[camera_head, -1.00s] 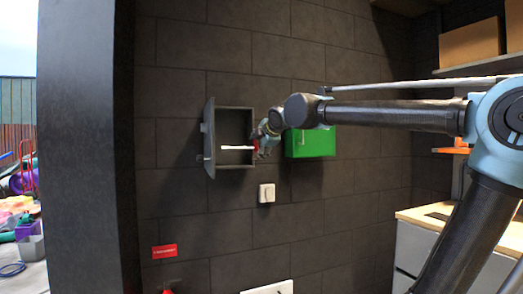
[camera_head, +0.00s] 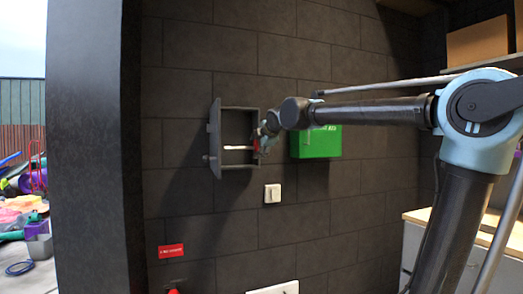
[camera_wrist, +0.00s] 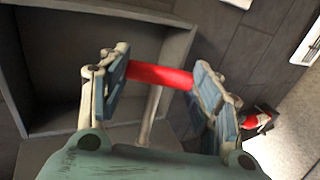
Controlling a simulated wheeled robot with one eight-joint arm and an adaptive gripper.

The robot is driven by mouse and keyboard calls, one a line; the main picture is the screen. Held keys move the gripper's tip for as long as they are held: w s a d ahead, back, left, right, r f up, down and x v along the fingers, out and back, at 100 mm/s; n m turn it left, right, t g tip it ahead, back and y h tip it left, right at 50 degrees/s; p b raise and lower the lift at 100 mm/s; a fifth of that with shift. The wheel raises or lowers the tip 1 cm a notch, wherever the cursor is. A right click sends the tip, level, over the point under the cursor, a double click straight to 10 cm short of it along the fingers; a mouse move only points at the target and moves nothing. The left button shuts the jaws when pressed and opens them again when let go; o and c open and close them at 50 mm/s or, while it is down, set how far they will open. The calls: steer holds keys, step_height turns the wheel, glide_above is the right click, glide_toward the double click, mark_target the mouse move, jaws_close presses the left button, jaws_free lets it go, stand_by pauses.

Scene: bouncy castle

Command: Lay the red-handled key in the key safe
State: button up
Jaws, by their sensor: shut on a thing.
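The key safe (camera_head: 239,108) is a grey wall box with its door (camera_head: 215,138) hanging open on the left. Its open interior and rim also show in the wrist view (camera_wrist: 178,55). My gripper (camera_wrist: 160,82) is shut on the red handle of the key (camera_wrist: 158,76), which lies crosswise between the fingers. A pale shank runs from the handle down toward the palm in that view. In the head view my gripper (camera_head: 262,142) is at the safe's right edge, partly covering it. A pale strip (camera_head: 238,148) crosses the safe's opening; I cannot tell whether it is the key's shank.
A green box (camera_head: 316,143) is on the wall just right of my gripper, behind my arm. A white switch (camera_head: 272,193) sits below. A red sign (camera_head: 171,251) is lower left. A worktop (camera_head: 418,215) stands at right.

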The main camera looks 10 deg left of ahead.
steer(key=shift+w+a+f, duration=0.15)
steer(key=shift+w+a, duration=0.95)
steer(key=shift+w, duration=0.65)
steer(key=shift+w+a+f, duration=0.15)
steer(key=shift+w+a, duration=0.9)
steer(key=shift+w, duration=0.7)
steer(key=shift+w+a+f, duration=0.15)
steer(key=shift+w+a, duration=0.95)
steer(key=shift+w, duration=0.65)
steer(key=shift+f, duration=1.5)
steer(key=o, duration=1.2)
steer(key=shift+s, duration=0.1)
steer(key=v, duration=1.1)
steer(key=shift+s+d+r, duration=0.1)
steer(key=shift+s+d, duration=0.15)
steer(key=shift+d, duration=0.1)
